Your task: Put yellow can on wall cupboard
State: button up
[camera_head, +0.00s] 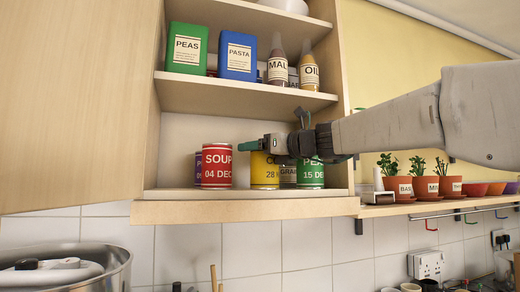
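The yellow can (264,176) is upright at the bottom shelf (165,194) of the open wall cupboard, between a red soup can and a green can. Its label is partly readable; its top is hidden by my gripper. My gripper (278,146) is in front of the upper part of the yellow can, with my arm reaching in from the right. I cannot tell whether its fingers are closed on the can, or whether the can rests on the shelf or is held just above it.
The red soup can (217,166) and green peas can (311,174) stand close on either side. The upper shelf holds a green box (186,48), a blue box (238,55) and bottles (309,69). An open door (80,100) is at left. Potted plants (397,183) stand right; a metal pot (112,268) is below.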

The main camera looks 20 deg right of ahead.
jog(key=shift+r, duration=0.15)
jog(key=shift+s+d, duration=0.2)
jog(key=shift+s, duration=0.05)
jog(key=v, duration=1.1)
jog(key=shift+s, duration=0.2)
dwell(0.6)
